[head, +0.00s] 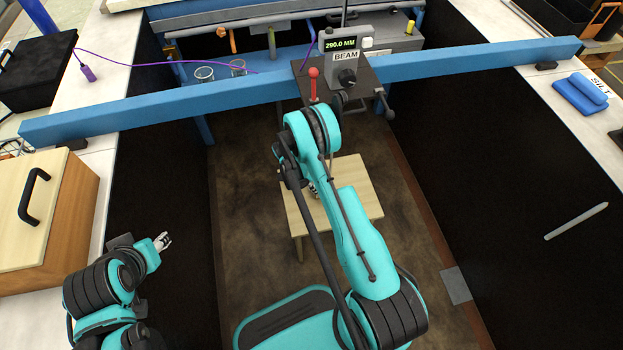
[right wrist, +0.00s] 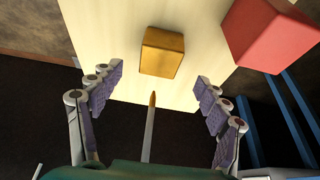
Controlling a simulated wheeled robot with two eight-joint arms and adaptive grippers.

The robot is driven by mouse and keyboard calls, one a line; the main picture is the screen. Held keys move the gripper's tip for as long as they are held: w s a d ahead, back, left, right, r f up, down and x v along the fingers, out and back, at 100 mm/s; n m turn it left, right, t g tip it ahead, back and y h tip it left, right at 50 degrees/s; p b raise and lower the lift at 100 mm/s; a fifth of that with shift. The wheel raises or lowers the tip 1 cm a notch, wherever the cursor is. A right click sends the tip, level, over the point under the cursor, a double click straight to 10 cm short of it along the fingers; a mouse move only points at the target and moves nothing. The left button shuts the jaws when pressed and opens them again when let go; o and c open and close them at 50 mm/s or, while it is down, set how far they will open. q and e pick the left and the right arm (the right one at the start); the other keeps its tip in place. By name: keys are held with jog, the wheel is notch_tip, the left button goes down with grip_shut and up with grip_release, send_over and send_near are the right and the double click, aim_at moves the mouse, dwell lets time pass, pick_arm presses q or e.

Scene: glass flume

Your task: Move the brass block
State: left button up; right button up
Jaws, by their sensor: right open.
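The brass block (right wrist: 162,53) lies on the pale wooden top of a small stand (right wrist: 108,45), in the upper middle of the right wrist view. My right gripper (right wrist: 159,77) is open, its padded fingers spread to either side of and short of the block, with nothing between the pads touching it. In the head view the stand (head: 362,190) shows in the flume, but my right arm hides the block. My left gripper (head: 163,241) is at the lower left, away from the stand; its fingers are too small to read.
A red block (right wrist: 268,32) sits right of the brass block. A thin rod with a brass-coloured tip (right wrist: 150,122) points toward the brass block. A blue beam (head: 200,104) crosses the flume, carrying a readout (head: 346,45) of 290.0 MM. A wooden box (head: 75,215) stands left.

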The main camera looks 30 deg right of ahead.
jog(key=b+x, duration=0.3)
jog(key=x, duration=0.4)
jog(key=shift+d+f, duration=0.15)
jog(key=shift+f, duration=0.2)
jog(key=shift+c, duration=0.3)
grip_shut()
jog(key=shift+s+d, duration=0.2)
jog(key=shift+d, duration=0.5)
jog(key=shift+s+d, duration=0.2)
jog(key=shift+d, duration=0.75)
jog(key=shift+o, duration=0.2)
grip_release()
jog(key=shift+d+r, duration=0.1)
